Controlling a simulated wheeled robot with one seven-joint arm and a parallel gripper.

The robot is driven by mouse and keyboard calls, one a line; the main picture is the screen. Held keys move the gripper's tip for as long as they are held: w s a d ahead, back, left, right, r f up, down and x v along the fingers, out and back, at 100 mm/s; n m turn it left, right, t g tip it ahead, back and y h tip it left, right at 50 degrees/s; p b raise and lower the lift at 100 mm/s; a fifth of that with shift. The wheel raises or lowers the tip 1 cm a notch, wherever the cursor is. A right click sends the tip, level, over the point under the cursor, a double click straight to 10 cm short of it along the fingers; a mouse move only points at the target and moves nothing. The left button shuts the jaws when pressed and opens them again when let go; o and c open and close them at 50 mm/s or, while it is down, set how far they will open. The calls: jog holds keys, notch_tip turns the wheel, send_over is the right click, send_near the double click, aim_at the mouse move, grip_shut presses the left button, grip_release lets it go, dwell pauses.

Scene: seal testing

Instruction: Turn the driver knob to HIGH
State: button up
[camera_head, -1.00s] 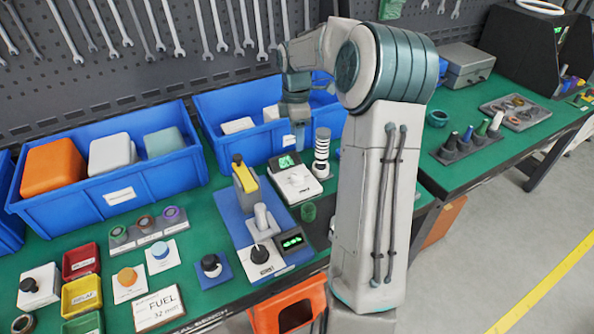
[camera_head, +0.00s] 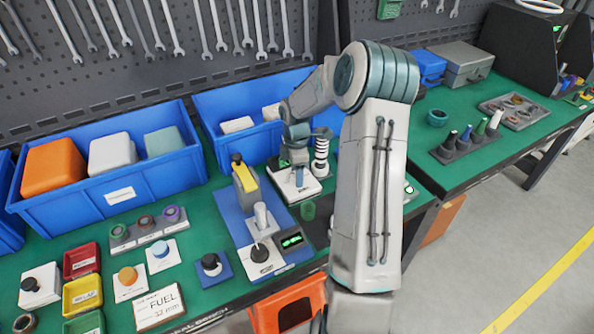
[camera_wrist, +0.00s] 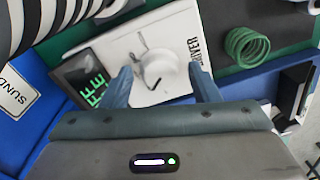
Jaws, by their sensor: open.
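The driver unit is a white box (camera_head: 310,190) on the bench, lettered "DRIVER" in the wrist view. Its white round knob (camera_wrist: 158,70) with a dark pointer mark shows in the wrist view. Green letters glow on its dark display (camera_wrist: 90,80), but I cannot read them surely. My gripper (camera_wrist: 164,84) is open, with one blue finger on each side of the knob and a gap to it on both sides. In the head view my gripper (camera_head: 298,176) is low over the unit and hides the knob and display. Contact with the knob is not visible.
A black-and-white ringed post (camera_head: 321,155) stands close beside the unit. A green coil (camera_wrist: 247,46) lies near its lettered side. A yellow-topped fixture (camera_head: 244,175) and a black knob panel (camera_head: 262,262) are nearby. A blue bin (camera_head: 222,150) stands behind.

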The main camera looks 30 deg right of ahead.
jog(key=c, duration=1)
jog(key=shift+o, duration=0.2)
